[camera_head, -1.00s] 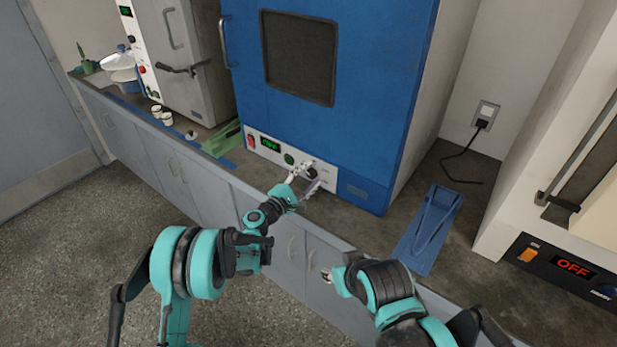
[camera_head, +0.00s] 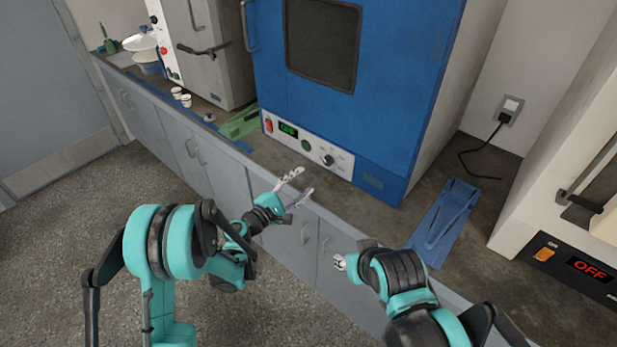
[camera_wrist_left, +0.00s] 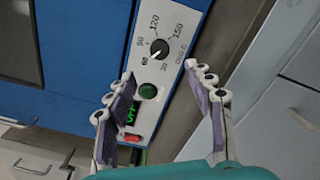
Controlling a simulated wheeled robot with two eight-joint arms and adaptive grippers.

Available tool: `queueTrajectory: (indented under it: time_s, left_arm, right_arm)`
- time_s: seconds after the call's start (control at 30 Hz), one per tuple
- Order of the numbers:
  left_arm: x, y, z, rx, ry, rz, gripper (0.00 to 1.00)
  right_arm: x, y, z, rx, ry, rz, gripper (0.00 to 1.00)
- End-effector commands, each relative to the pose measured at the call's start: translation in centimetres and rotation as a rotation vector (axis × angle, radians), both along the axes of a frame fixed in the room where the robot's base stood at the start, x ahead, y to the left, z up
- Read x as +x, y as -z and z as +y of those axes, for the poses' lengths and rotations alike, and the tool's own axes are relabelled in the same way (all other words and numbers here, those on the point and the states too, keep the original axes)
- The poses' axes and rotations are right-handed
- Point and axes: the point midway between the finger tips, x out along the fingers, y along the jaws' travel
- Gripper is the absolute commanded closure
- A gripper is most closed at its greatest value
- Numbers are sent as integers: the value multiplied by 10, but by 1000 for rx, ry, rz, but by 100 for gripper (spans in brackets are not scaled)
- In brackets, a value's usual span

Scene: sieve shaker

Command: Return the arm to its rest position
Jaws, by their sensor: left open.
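My left gripper (camera_head: 305,181) is open and empty in the head view, in front of the counter edge and below the blue oven's control panel. It is apart from the panel. In the left wrist view its two fingers (camera_wrist_left: 160,75) are spread, with the panel seen between and beyond them. The black dial (camera_head: 327,160) and its printed scale show clearly in the left wrist view (camera_wrist_left: 159,48). My right gripper (camera_head: 340,262) shows only as a small pale part beside its teal and black arm; its finger state is unclear.
The blue oven (camera_head: 410,70) stands on the counter. Small white cups (camera_head: 181,96) and a green piece (camera_head: 240,123) are at left. Open floor lies at lower left.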

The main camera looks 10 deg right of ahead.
Motion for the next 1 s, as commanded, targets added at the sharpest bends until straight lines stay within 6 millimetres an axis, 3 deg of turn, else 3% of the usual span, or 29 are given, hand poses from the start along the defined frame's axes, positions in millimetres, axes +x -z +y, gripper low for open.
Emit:
queueTrajectory:
  time_s: [0.5, 0.63, 0.77, 1.0]
  left_arm:
    - [-1, 0, 2, 1, 0, 0, 47]
    - [-3, -9, 5, 49, 1, -19, 47]
    - [-13, -31, 18, 202, 5, -73, 47]
    - [-59, -69, 64, 618, 43, -200, 47]
  right_arm:
    - [0, 0, 0, 0, 0, 0, 60]
    - [0, 0, 0, 0, 0, 0, 60]
    - [0, 0, 0, 0, 0, 0, 60]
    - [0, 0, 0, 0, 0, 0, 60]
